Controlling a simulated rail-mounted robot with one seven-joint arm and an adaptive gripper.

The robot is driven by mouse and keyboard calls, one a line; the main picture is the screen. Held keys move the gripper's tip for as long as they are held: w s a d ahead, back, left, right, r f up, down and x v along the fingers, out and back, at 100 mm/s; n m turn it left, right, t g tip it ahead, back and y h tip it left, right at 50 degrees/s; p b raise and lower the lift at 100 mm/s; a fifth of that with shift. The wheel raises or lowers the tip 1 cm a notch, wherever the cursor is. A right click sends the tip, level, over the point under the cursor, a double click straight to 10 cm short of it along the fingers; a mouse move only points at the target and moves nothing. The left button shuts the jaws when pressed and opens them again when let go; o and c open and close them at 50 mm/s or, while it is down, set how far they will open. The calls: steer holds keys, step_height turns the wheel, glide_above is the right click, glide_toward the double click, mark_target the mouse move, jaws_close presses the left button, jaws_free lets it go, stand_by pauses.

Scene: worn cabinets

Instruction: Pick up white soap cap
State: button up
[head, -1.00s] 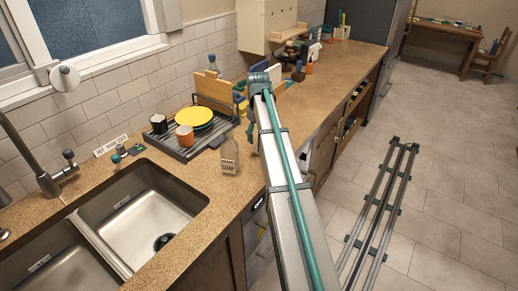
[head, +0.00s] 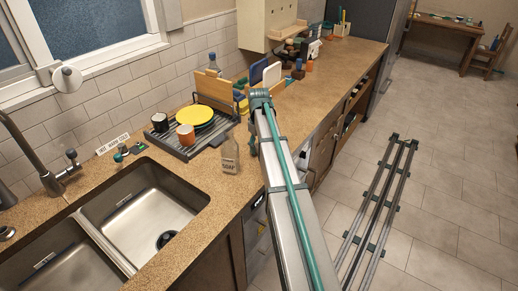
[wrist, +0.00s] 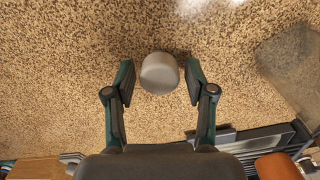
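A small round white soap cap (wrist: 160,73) shows in the wrist view between my two fingertips. My gripper (wrist: 160,80) is open, with one finger on each side of the cap. The right finger looks closer to it than the left, and I cannot tell whether either touches. In the head view my gripper and the cap are hidden behind my own arm. A clear soap bottle (head: 230,155) with a SOAP label stands on the counter, left of my arm. A grey see-through shape at the upper right of the wrist view looks like this bottle (wrist: 290,62).
A dish rack (head: 182,148) with yellow plates (head: 194,116) and an orange cup (head: 185,135) stands beside my arm. The rack also shows along the bottom of the wrist view (wrist: 262,136). A double sink (head: 145,215) lies to the left. Boards (head: 213,90) stand at the wall.

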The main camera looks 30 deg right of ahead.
steer(key=c, duration=0.5)
steer(key=shift+o, duration=0.2)
steer(key=shift+r, duration=0.15)
steer(key=shift+r, duration=0.5)
steer(key=s+a+r+b, duration=0.2)
steer(key=s+r, duration=0.4)
steer(key=s+a+r+b, duration=0.3)
steer(key=s+r, duration=0.2)
steer(key=s, duration=0.2)
steer(key=shift+a+r, duration=0.25)
steer(key=shift+r, duration=0.15)
